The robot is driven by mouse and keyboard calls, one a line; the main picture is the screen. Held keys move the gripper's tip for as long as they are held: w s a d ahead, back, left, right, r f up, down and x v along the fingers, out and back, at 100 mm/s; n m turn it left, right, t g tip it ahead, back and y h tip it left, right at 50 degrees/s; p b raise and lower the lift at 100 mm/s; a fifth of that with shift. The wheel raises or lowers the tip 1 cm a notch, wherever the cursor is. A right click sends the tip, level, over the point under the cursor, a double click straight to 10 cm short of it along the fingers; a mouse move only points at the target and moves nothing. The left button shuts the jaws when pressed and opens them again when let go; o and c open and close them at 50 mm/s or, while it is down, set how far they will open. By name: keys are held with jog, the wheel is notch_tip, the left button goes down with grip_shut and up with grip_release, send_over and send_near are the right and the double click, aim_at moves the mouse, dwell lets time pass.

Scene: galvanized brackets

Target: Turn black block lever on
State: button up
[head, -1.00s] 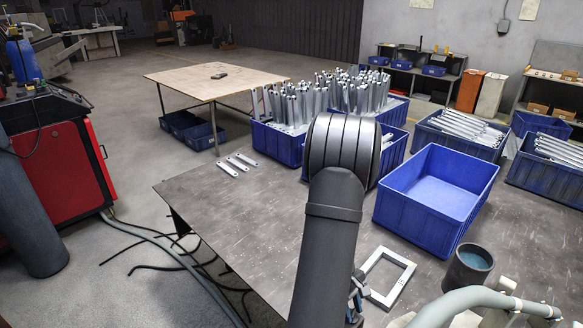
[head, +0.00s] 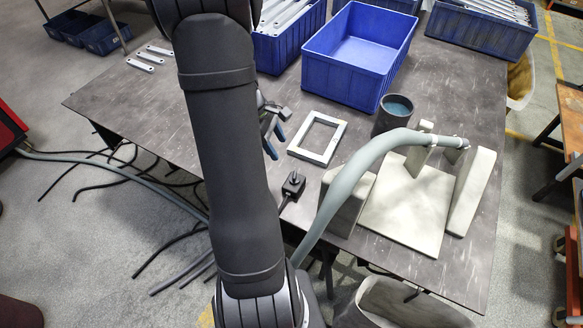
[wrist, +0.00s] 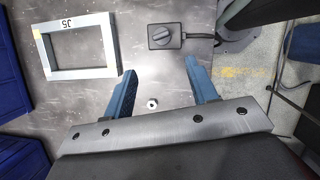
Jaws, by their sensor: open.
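The black block lever is a small black box (head: 293,186) with a knob on top and a cable, lying on the table near its front edge in the head view. In the wrist view the black box (wrist: 165,37) is at top centre, with its dark knob facing the camera and its cable running right. My gripper (head: 271,132) is left of and behind the box in the head view, partly hidden by my arm. In the wrist view its two blue fingers (wrist: 160,68) are spread apart and empty, pointing toward the box without touching it.
A pale rectangular frame (head: 306,158) lies close to the box. A dark cup (head: 391,118), a grey-green hose (head: 354,172) and a beige fixture (head: 407,212) stand to the right. An empty blue bin (head: 348,85) is behind. A small round metal piece (wrist: 152,103) shows between the fingers.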

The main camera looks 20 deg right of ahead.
jog(key=n, duration=0.1)
send_near(295, 177)
jog(key=x, duration=0.6)
jog(key=w+x, duration=0.1)
jog(key=x, duration=0.2)
jog(key=shift+w, duration=0.1)
dwell(0.4)
jog(key=c, duration=1)
jog(key=m, duration=0.3)
jog(key=shift+g+y, duration=0.3)
jog(key=shift+y, duration=0.1)
jog(key=o, duration=1)
